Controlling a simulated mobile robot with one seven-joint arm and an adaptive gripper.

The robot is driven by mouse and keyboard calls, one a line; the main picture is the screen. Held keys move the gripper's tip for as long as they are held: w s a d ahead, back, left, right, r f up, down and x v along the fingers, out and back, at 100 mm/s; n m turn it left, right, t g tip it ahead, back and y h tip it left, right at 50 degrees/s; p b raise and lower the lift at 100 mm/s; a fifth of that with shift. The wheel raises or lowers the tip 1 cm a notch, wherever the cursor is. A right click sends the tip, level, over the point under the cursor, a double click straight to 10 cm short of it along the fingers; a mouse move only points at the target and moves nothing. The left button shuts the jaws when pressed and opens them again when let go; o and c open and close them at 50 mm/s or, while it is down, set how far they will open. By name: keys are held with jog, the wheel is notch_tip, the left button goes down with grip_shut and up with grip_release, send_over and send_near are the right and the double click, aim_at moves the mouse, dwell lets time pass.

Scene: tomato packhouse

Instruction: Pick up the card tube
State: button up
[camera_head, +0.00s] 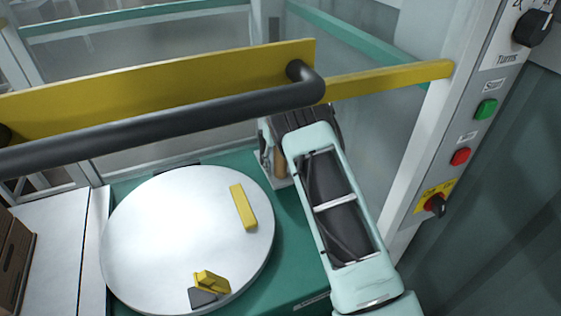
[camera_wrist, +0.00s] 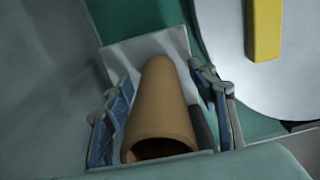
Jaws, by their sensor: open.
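The brown card tube (camera_wrist: 160,108) is in the wrist view, with its dark open end toward the camera. My gripper (camera_wrist: 164,92) is open, with one blue-padded finger on each side of the tube. A gap shows beside the tube on the left; the right side is closer, and I cannot tell whether that finger touches. A pale grey plate or holder (camera_wrist: 118,55) lies behind the tube. In the head view a narrow brown strip of the tube (camera_head: 281,164) shows left of my arm, which hides most of it.
A round white turntable (camera_head: 160,235) stands left of the tube, carrying a yellow bar (camera_head: 243,207) and a small yellow-and-dark piece (camera_head: 208,287). A black rail (camera_head: 160,128) and yellow beam (camera_head: 150,84) cross above. A control panel (camera_head: 470,120) with buttons stands at right.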

jog(key=shift+f, duration=0.4)
jog(key=c, duration=1.1)
jog(key=shift+r, duration=0.1)
